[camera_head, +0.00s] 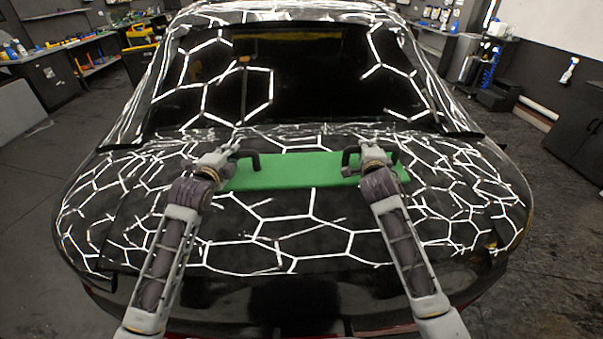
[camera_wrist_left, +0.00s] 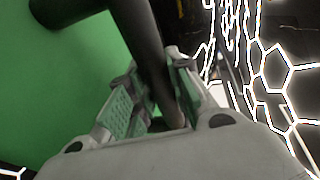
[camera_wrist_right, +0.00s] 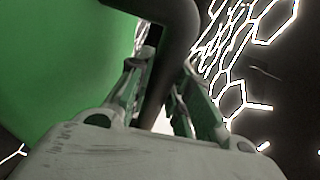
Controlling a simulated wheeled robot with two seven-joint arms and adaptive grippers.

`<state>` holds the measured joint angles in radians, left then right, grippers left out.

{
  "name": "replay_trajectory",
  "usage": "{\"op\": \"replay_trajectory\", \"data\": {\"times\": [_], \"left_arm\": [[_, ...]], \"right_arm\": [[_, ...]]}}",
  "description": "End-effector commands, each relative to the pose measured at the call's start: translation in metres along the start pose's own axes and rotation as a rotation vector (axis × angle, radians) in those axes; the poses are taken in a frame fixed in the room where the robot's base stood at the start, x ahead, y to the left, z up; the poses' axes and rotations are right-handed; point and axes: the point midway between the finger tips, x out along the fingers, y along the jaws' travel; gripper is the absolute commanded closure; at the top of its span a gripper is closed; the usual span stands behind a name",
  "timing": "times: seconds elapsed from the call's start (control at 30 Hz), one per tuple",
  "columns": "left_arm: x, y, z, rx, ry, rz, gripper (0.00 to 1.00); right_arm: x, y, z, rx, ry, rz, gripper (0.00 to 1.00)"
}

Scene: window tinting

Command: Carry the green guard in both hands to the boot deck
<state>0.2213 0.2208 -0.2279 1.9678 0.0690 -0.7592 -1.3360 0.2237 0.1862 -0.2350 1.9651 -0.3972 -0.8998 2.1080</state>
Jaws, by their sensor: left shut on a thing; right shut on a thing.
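The green guard (camera_head: 290,171) is a flat green board with a black handle near each end. It is over the black boot deck (camera_head: 300,235) of the car, below the rear window; I cannot tell whether it touches the deck. My left gripper (camera_head: 236,152) is shut on the left handle; the left wrist view shows the black bar between the fingers (camera_wrist_left: 160,100) beside the green board (camera_wrist_left: 70,85). My right gripper (camera_head: 368,152) is shut on the right handle; the right wrist view shows that bar between the fingers (camera_wrist_right: 165,95) beside the green board (camera_wrist_right: 60,60).
The dark rear window (camera_head: 310,80) rises behind the guard. White hexagon light reflections cover the glossy car body. Workbenches with tools (camera_head: 90,65) stand at the back left, and a dark cabinet (camera_head: 578,130) is at the right. The deck in front of the guard is clear.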

Motion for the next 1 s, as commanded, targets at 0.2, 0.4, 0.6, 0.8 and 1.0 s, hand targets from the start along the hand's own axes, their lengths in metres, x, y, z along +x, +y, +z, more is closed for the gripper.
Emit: {"op": "replay_trajectory", "data": {"times": [0.2,0.4,0.6,0.8,1.0], "left_arm": [[0.0,0.001,0.0,0.0,0.0,0.0,0.64],[0.0,0.001,0.0,0.0,0.0,-0.001,0.58],[0.0,0.001,0.0,0.0,0.0,0.0,0.58],[-0.007,0.002,0.001,0.001,-0.001,0.0,0.58],[-0.022,0.002,0.001,0.001,-0.001,0.0,0.58]], "right_arm": [[0.0,0.001,0.0,0.0,0.0,-0.001,0.64],[0.0,0.001,0.0,0.0,0.0,-0.001,0.58],[0.0,0.001,0.0,0.0,0.0,0.0,0.58],[0.0,0.001,0.0,0.0,0.0,0.0,0.58],[0.0,0.002,0.0,0.0,0.0,0.0,0.58]]}}
